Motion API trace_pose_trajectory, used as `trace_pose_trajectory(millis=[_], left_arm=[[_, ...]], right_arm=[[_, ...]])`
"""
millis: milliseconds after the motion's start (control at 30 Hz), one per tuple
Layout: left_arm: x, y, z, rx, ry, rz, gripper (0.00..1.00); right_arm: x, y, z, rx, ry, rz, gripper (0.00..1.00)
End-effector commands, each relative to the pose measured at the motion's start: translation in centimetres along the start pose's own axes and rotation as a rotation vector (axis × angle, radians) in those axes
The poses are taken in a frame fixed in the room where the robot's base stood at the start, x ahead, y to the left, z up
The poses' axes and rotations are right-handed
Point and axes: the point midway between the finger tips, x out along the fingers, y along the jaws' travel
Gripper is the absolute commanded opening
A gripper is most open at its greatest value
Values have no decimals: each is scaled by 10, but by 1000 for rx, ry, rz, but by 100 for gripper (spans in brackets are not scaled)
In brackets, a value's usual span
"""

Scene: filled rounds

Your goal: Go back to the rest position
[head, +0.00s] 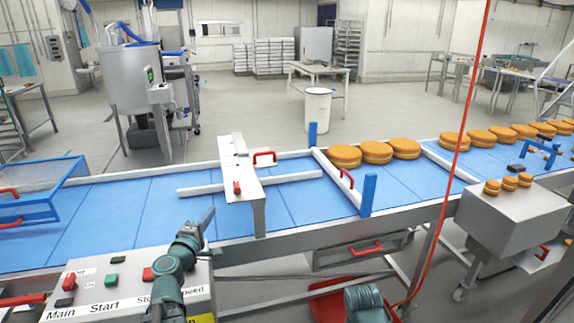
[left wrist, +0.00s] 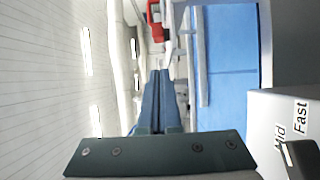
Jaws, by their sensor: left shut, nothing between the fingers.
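My left gripper (head: 207,214) is above the near edge of the conveyor, just behind the control panel (head: 203,301). Its two blue fingers lie together with nothing between them, as the left wrist view shows (left wrist: 160,76). The gripper touches nothing that I can make out. A teal part of my own body shows at the bottom of the head view, right of the middle. My right gripper does not show.
The blue conveyor belt (head: 120,215) crosses the view, with a metal gate (head: 243,180) right of my left gripper. Filled rounds (head: 344,156) sit on the belt to the right. Small rounds stand on a steel box (head: 515,215). A red cord (head: 464,130) hangs at right.

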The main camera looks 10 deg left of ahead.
Motion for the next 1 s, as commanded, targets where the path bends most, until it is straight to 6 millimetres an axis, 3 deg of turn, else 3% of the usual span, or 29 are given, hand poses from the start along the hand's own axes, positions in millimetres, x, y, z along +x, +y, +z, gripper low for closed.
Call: trace_pose_trajectory(millis=[67, 167, 367, 467, 600, 700, 767, 900, 1000], left_arm=[[2, -2, 9, 13, -22, -7, 0], [8, -10, 42, 75, -110, -41, 0], [4, -56, 171, 337, -470, -191, 0], [-15, -89, 234, 497, -677, -291, 0], [-64, -143, 306, 756, -978, -464, 0], [-107, -178, 333, 957, -1170, -610, 0], [-131, -194, 340, 1075, -1263, -699, 0], [-174, -214, 339, 1313, -1405, -892, 0], [-193, -217, 332, 1436, -1449, -999, 0]], right_arm=[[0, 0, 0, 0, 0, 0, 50], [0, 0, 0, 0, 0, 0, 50], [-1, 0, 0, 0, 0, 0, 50], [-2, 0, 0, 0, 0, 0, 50], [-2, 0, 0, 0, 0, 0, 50], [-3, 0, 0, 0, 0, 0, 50], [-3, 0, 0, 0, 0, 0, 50], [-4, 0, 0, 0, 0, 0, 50], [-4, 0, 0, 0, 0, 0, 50]])
